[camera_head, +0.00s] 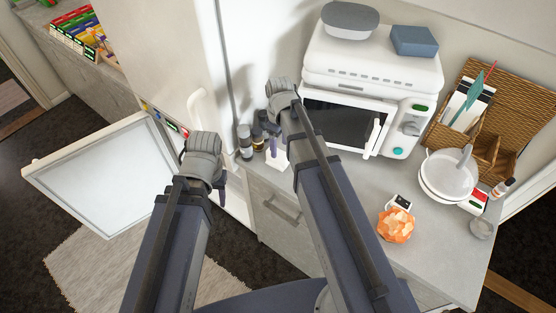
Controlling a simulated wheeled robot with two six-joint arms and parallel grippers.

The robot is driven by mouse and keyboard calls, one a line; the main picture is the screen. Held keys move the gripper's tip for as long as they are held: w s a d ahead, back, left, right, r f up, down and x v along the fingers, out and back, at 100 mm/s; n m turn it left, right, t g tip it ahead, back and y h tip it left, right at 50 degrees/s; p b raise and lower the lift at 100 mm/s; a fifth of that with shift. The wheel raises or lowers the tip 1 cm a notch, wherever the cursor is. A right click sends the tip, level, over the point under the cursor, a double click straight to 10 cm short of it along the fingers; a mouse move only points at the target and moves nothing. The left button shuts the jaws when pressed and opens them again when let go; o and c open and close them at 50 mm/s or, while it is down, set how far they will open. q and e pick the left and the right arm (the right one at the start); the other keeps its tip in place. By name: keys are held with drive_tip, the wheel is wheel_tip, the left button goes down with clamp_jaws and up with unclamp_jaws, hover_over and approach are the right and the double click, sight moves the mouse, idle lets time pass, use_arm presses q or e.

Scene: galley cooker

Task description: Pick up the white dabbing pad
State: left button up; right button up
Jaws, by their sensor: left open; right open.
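I cannot single out the white dabbing pad for certain. A small white item with a purple part (277,158) stands at the counter's left end, below my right gripper. My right gripper (272,124) is open above that end of the counter, by the dark-capped jars, apart from the white item as far as I can tell. My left gripper (219,190) is open, out in front of the counter near the open door. Its own wrist hides most of its fingers.
A white toaster oven (345,122) stands at the back of the grey counter (335,175). Jars (245,143) stand at its left. An orange faceted bowl (396,226), white bowls (449,180) and a wicker basket (488,155) are at right. A white door (105,172) hangs open at left.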

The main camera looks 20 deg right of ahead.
sight(278, 158)
drive_tip(key=f+b, duration=0.4)
drive_tip(key=f, duration=0.1)
drive_tip(key=shift+a+b, duration=0.2)
drive_tip(key=shift+b, duration=0.2)
drive_tip(key=shift+c, duration=0.3)
clamp_jaws()
